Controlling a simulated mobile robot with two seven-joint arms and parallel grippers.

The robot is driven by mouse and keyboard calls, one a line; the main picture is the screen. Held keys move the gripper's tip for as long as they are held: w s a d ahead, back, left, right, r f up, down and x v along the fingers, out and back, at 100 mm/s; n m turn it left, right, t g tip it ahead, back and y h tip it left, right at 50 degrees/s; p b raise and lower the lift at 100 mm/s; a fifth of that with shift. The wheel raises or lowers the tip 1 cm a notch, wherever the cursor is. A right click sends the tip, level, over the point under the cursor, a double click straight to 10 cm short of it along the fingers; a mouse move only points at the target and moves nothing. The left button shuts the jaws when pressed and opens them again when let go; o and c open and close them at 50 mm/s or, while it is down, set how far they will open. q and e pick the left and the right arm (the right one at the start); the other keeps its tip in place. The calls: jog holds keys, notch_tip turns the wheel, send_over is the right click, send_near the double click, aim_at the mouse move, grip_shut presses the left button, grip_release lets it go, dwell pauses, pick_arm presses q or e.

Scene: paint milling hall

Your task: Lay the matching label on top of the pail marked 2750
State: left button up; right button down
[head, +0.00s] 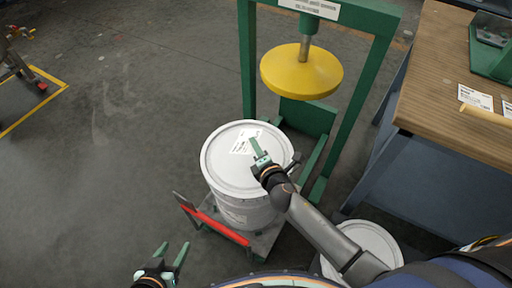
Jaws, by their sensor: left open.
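A white lidded pail (222,175) stands upright under the press; print shows on its side, too small to read as 2750. A white label (241,148) with dark print is at its lid, seeming to lie flat on it. My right gripper (255,147) is over the lid, its fingertips overlapping the label's right edge. Its fingers show as one narrow bar, so I cannot tell whether they grip the label. My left gripper (172,256) is open and empty, low at the left, away from the pail.
A yellow press plate (301,72) hangs from a green frame (352,115) behind the pail. The pail stands on a low cart with a red bar (222,228). Another white pail (372,240) stands lower right. More labels (475,97) lie on the wooden bench (440,75).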

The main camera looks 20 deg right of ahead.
jog(key=shift+f+b, duration=0.3)
jog(key=shift+f, duration=0.15)
jog(key=shift+f+b, duration=0.85)
jog(key=shift+f, duration=0.05)
jog(key=shift+f+b, duration=0.55)
pick_arm(q)
jog(key=w+r+t, duration=0.3)
jog(key=w+r, duration=0.1)
jog(key=w, duration=0.1)
jog(key=shift+a+r+m+t+b, duration=0.3)
jog(key=shift+a+r+t+b, duration=0.1)
pick_arm(e)
jog(key=shift+f, duration=0.4)
jog(key=c, duration=1.5)
grip_release()
jog(key=shift+c, duration=0.2)
jog(key=o, duration=0.5)
jog(key=shift+o, duration=0.2)
jog(key=shift+s+d, duration=0.1)
jog(key=shift+s, duration=0.05)
